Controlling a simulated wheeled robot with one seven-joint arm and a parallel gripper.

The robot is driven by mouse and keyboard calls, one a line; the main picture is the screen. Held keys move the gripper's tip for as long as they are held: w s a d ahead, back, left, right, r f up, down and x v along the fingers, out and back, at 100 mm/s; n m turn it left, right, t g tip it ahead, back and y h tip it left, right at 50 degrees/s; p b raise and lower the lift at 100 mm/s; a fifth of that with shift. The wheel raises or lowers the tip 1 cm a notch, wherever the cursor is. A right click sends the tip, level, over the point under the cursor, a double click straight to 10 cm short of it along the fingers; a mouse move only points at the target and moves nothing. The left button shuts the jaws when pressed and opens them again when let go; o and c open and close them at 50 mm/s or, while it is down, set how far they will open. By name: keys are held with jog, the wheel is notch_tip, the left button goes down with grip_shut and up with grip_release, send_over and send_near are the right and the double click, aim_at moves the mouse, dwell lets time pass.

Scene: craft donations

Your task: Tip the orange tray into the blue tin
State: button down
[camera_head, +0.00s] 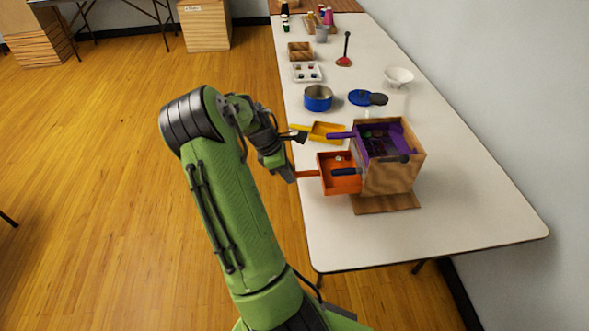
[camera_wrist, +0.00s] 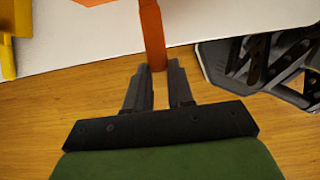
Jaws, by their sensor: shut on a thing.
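The orange tray (camera_head: 325,186) is at the left side of a wooden box, near the table's left edge. A small pale item and a dark blue piece show in or over it. Its orange handle points left and also shows in the wrist view (camera_wrist: 152,30). My gripper (camera_wrist: 160,80) is shut on the end of this handle, one finger on each side. The blue tin (camera_head: 318,103) stands upright and open farther back on the table. Its inside looks empty from here, though its floor is partly hidden. A blue lid (camera_head: 359,97) lies to its right.
A purple tray (camera_head: 362,147) with several small items sits in the top of the wooden box (camera_head: 385,180). A yellow tray (camera_head: 330,126) lies between box and tin. Farther back are a white bowl (camera_head: 398,76) and a red ladle (camera_head: 344,61). The near right tabletop is clear.

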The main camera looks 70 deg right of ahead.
jog(key=w+a+p, duration=0.1)
jog(key=w+a, duration=0.2)
jog(key=w, duration=0.2)
jog(key=shift+w+a+p, duration=0.25)
jog(key=shift+w+p, duration=0.15)
dwell(0.3)
